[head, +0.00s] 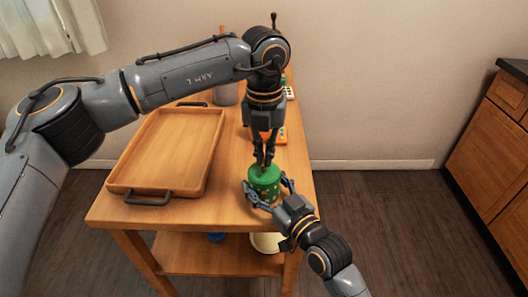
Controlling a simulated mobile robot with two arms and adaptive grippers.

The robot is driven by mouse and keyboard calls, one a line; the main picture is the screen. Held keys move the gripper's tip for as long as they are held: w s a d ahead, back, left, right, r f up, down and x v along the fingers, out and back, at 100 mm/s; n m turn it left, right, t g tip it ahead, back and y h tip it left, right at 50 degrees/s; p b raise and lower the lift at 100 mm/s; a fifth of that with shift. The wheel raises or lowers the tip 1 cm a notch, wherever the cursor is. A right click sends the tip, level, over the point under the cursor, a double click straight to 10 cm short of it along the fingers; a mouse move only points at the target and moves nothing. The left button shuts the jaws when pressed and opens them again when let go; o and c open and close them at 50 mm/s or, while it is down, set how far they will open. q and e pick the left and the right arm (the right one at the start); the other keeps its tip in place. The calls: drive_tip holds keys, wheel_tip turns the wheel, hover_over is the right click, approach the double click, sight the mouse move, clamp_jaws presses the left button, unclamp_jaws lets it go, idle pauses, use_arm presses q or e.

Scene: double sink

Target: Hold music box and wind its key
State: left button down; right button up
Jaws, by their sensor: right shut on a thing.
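The music box (264,187) is a green cylinder with small light marks, upright near the right edge of the wooden table. My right gripper (268,194) reaches in from the lower right and is shut on the music box, with a finger on each side of it. My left gripper (264,158) points straight down just above the top of the box. Its fingers are close together. The key is hidden or too small to make out between those fingers, so I cannot tell whether they grip it.
A wooden tray (124,187) with dark handles takes up the left of the table (230,212). Behind my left gripper are a colourful toy-like object (281,136) and a grey container (226,94). A lower shelf (185,256) holds items. Wooden cabinets (487,148) stand at right.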

use_arm(q)
drive_tip(key=m, duration=0.4)
drive_tip(key=shift+m, duration=0.3)
use_arm(e)
drive_tip(key=shift+f, duration=0.1)
use_arm(q)
drive_tip(key=m, duration=0.3)
drive_tip(key=shift+m, duration=0.4)
drive_tip(key=m, duration=0.4)
drive_tip(key=shift+s+r, duration=0.1)
drive_tip(key=m, duration=0.5)
use_arm(e)
drive_tip(key=shift+d, duration=0.1)
use_arm(q)
drive_tip(key=m, duration=0.3)
drive_tip(key=shift+m, duration=0.3)
drive_tip(key=m, duration=0.4)
drive_tip(key=shift+m, duration=0.3)
drive_tip(key=m, duration=0.4)
drive_tip(key=shift+a+m, duration=0.1)
drive_tip(key=shift+m, duration=1.9)
